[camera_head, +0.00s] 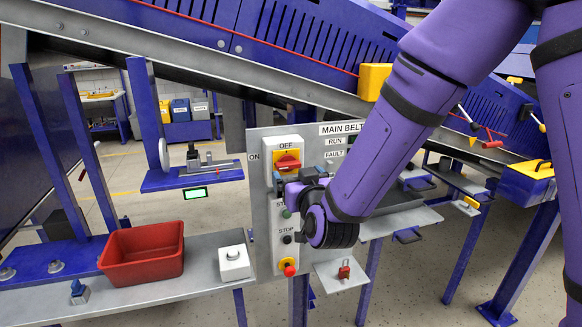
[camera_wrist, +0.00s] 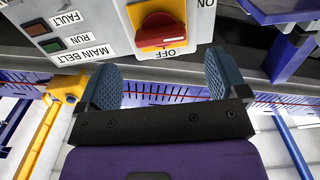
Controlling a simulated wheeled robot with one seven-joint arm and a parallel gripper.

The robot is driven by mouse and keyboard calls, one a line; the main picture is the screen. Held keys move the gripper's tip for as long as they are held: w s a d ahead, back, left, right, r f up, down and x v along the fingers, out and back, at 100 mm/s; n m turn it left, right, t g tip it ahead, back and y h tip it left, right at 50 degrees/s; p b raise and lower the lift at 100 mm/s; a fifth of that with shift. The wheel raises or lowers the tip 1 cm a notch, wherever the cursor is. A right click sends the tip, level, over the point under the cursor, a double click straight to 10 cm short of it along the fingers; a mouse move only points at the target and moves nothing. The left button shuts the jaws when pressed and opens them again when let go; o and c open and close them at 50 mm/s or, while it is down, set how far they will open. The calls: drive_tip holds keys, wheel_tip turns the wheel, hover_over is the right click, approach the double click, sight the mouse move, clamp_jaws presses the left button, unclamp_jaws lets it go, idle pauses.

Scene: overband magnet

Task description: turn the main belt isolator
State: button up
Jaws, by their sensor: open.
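The main belt isolator (camera_head: 288,160) is a red rotary handle on a yellow plate, high on the left of the grey control panel (camera_head: 261,222). OFF is printed above it and ON to its left. The red handle appears to lie roughly level, in line with ON. In the wrist view, which looks upside down, the handle (camera_wrist: 158,28) shows at the top, beyond the fingertips. My gripper (camera_head: 303,172) is just below and right of the isolator in the head view. Its two blue fingers are spread, with nothing between them in the wrist view (camera_wrist: 160,76).
Below the isolator are a green start button (camera_head: 286,213), a black stop button (camera_head: 287,239) and a red emergency button (camera_head: 289,269). A red padlock (camera_head: 344,270) sits on a small shelf. A red bin (camera_head: 143,254) stands at left. The sloping conveyor (camera_head: 250,69) runs above the panel.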

sight(290, 167)
drive_tip(key=shift+x, duration=3.1)
drive_tip(key=shift+s, duration=0.1)
drive_tip(key=c, duration=0.9)
